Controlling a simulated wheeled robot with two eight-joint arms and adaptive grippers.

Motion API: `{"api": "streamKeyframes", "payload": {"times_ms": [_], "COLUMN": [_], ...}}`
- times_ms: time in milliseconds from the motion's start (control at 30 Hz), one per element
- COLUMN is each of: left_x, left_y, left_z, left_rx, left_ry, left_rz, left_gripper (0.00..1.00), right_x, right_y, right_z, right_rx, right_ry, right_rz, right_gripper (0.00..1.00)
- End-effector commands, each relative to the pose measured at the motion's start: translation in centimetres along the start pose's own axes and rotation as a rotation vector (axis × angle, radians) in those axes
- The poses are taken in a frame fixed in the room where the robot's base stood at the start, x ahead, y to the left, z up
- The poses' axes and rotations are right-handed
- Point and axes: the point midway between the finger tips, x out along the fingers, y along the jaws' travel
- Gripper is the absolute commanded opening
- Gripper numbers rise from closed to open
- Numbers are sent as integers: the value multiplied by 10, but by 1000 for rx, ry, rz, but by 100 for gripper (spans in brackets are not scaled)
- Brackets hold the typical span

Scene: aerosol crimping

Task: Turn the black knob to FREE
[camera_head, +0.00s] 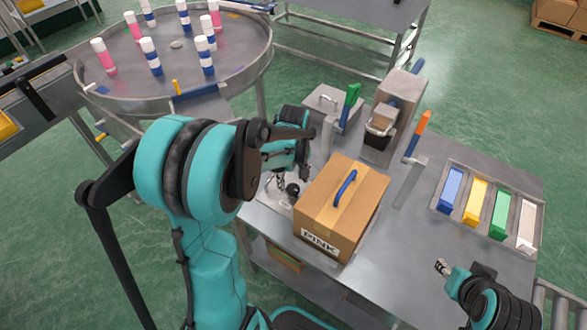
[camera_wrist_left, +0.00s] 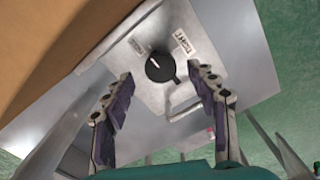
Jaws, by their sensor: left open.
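The black knob (camera_wrist_left: 160,67) sits on a light metal plate (camera_wrist_left: 122,64) in the left wrist view. Two small white labels flank it, one at upper left (camera_wrist_left: 134,46) and one at upper right (camera_wrist_left: 181,42); I cannot read them surely, nor the knob's setting. My left gripper (camera_wrist_left: 160,80) is open, its fingers apart on either side of the knob, with no clear contact. In the head view the knob (camera_head: 293,189) shows just below my left gripper (camera_head: 288,176), left of the box. My right gripper (camera_head: 442,267) is at the lower right, away from the knob.
A cardboard box (camera_head: 322,243) marked PINK, with a blue handle, stands close beside the knob plate. Behind are green-handled (camera_head: 350,97) and orange-handled (camera_head: 417,135) fixtures. A tray (camera_head: 439,206) of coloured blocks is at right. A round table (camera_head: 115,88) carries several bottles.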

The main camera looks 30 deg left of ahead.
Motion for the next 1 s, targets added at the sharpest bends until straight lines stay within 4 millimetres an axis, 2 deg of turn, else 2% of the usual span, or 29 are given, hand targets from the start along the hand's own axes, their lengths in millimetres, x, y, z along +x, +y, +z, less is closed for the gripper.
{"api": "streamKeyframes", "payload": {"times_ms": [200,400,567,1000], "left_x": [-50,-81,-90,-90], "left_y": [0,0,0,0], "left_z": [0,0,0,0], "left_rx": [0,0,-1,0], "left_ry": [0,0,0,0], "left_rz": [0,0,0,0], "left_gripper": [58,58,58,58], "right_x": [0,0,0,0], "right_y": [0,0,0,0], "right_z": [0,0,0,0], "right_rx": [0,0,0,0], "right_ry": [0,0,0,0], "right_rz": [0,0,0,0], "right_gripper": [40,40,40,40]}}
